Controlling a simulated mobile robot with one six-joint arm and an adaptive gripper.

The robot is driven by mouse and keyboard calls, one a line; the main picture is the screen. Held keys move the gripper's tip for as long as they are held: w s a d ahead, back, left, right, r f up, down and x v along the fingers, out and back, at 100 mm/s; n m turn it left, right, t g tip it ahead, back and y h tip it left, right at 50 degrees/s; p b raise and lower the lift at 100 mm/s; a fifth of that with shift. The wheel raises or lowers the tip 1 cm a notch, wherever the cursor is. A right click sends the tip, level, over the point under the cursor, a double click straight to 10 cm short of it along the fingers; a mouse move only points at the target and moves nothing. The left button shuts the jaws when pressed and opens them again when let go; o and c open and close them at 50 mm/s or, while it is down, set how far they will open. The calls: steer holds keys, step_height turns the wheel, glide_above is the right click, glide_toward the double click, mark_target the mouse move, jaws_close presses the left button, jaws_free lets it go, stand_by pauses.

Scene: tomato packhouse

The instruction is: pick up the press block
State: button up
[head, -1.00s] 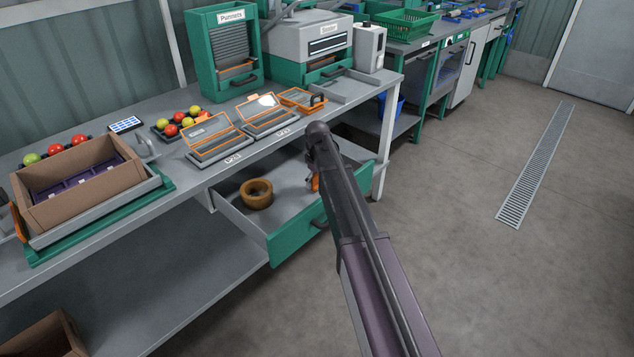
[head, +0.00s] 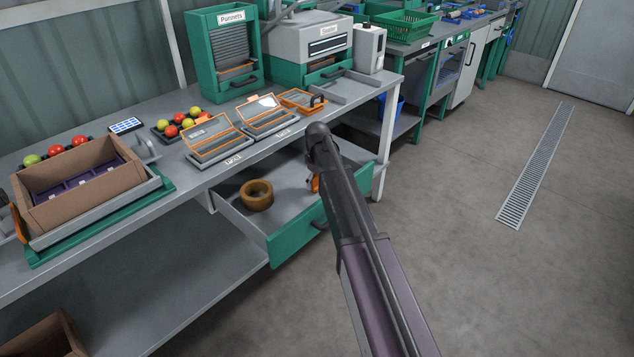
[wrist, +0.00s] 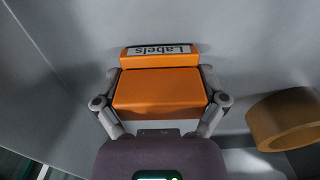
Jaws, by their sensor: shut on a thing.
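My gripper (wrist: 160,76) is shut on an orange block (wrist: 158,92) in the wrist view, one finger on each side. A white plate on the block's far part reads "Labels", upside down. Nothing in view is marked as a press block, and I cannot tell whether this orange piece is it. In the head view my arm hides most of the gripper; a bit of the orange block (head: 315,184) shows beside it, over the open drawer (head: 290,240). I cannot tell whether the block touches the drawer floor.
A brown tape roll (head: 257,195) lies in the drawer, left of my gripper; it also shows at the wrist view's right (wrist: 284,121). The bench above holds a cardboard box (head: 45,215), orange-framed trays (head: 215,143) and a punnet dispenser (head: 226,60). The floor at right is clear.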

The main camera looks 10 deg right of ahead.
steer(key=shift+r+p, duration=4.85)
steer(key=shift+r, duration=0.05)
steer(key=o, duration=0.4)
steer(key=shift+c, duration=0.9)
step_height(320, 180, up, 28)
steer(key=p, duration=2.7)
steer(key=shift+f+p, duration=0.15)
steer(key=shift+p, duration=0.2)
steer(key=shift+w, duration=0.2)
